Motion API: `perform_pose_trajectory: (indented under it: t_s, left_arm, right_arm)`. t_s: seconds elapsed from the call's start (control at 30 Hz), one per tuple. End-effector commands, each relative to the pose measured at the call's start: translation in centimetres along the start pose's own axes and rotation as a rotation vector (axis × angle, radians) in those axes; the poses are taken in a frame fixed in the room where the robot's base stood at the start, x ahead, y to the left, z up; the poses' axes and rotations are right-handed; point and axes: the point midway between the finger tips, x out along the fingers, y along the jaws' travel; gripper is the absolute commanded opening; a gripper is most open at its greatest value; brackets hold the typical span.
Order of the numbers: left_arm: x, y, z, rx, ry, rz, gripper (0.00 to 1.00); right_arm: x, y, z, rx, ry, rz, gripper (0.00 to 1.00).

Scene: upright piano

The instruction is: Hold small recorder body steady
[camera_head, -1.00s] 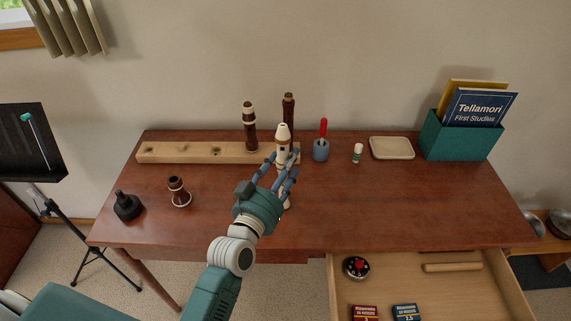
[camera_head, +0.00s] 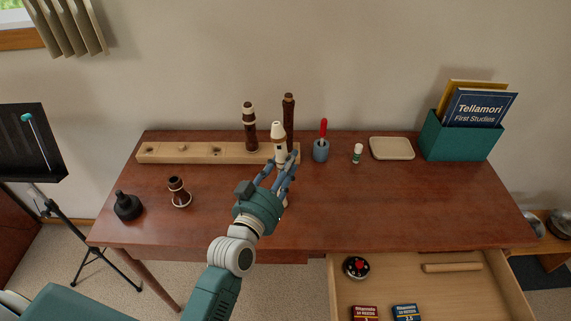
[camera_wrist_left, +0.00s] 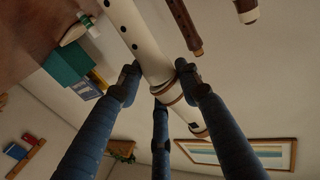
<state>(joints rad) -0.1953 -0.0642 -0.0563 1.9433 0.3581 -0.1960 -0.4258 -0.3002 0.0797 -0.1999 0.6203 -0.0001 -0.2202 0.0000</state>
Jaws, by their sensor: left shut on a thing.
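The small recorder body (camera_head: 278,131) is a cream tube with dark finger holes and a brownish band. My left gripper (camera_head: 279,168) is shut around it and holds it roughly upright above the desk, in front of the right end of the wooden rack. In the left wrist view the recorder body (camera_wrist_left: 143,45) runs diagonally between the blue fingers of the left gripper (camera_wrist_left: 160,82). The fingers hide part of the tube, so I cannot tell whether its lower end touches the desk. My right gripper is not in view.
The wooden rack (camera_head: 182,152) carries dark brown recorder pieces (camera_head: 249,125) at its right. A brown joint (camera_head: 178,191) is left. An open drawer (camera_head: 425,285) juts out in front.

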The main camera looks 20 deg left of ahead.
Motion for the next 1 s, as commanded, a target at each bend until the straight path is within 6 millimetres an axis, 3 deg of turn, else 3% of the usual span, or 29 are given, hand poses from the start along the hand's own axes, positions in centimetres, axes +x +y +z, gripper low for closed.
perform_pose_trajectory:
  t_s: [0.4, 0.43, 0.53, 0.83, 1.0]
  left_arm:
    - [0.0, 0.0, 0.3, 0.000, -0.006, 0.001, 0.03]
    - [0.0, 0.0, 0.3, 0.000, -0.006, 0.001, 0.39]
    - [0.0, 0.0, 0.3, 0.000, -0.006, 0.001, 0.57]
    - [-0.1, 0.0, 0.2, 0.000, -0.003, 0.000, 0.57]
    - [-1.8, 0.0, 0.3, 0.002, -0.006, 0.000, 0.57]
  right_arm:
    - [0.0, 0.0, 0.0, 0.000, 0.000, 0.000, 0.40]
    - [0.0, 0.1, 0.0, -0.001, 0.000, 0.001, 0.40]
    - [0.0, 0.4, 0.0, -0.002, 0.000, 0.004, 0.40]
    - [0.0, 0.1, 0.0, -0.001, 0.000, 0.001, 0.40]
    - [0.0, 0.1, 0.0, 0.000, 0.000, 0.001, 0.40]
